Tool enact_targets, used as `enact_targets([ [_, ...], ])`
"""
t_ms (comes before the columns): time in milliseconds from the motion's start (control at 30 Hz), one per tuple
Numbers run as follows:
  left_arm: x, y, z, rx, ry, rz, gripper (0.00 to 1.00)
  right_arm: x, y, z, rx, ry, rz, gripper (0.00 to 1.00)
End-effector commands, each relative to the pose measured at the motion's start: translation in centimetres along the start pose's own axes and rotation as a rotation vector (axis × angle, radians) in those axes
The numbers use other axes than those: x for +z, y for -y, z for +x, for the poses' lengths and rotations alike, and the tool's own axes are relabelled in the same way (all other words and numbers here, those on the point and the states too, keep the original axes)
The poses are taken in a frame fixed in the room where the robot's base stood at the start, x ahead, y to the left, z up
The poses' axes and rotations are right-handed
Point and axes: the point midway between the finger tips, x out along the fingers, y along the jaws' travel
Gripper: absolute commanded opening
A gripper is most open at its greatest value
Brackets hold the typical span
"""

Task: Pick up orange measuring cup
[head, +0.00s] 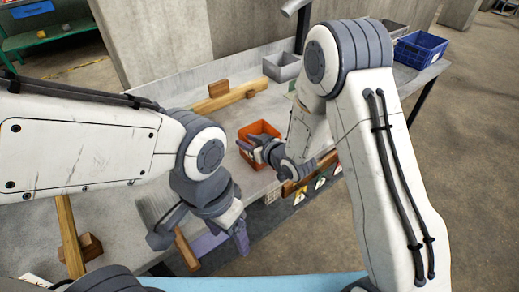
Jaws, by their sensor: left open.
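I cannot make out a clear orange measuring cup. The only orange thing is an open, box-like container (262,128) on the grey bench in the middle of the head view. My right gripper (248,147) is at its near side and overlaps it in the picture; its fingers are too small and overlapped to tell how wide they are. My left gripper (203,238) is open, lower and to the left, over the bench's front edge.
Wooden blocks (231,101) lie behind the orange container on the grey bench (130,211). A grey bin (283,67) stands at the back and a blue crate (420,48) at the far right end. Another wooden block (88,247) is at the lower left.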

Motion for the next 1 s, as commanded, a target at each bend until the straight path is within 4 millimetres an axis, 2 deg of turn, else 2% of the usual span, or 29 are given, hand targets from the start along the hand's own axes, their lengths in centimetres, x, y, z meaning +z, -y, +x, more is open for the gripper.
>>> enact_targets([
  [233,0.0,0.0,0.01,0.0,0.0,0.0,0.7,0.02,-0.01,0.19,0.001,0.0,0.001,0.39],
  [333,0.0,0.0,0.01,0.0,0.0,0.0,0.7,0.01,-0.01,0.18,0.001,0.0,0.001,0.01],
  [1000,0.0,0.0,0.0,0.0,0.0,0.0,0.7,-0.01,-0.01,0.16,0.0,0.0,0.0,0.0],
])
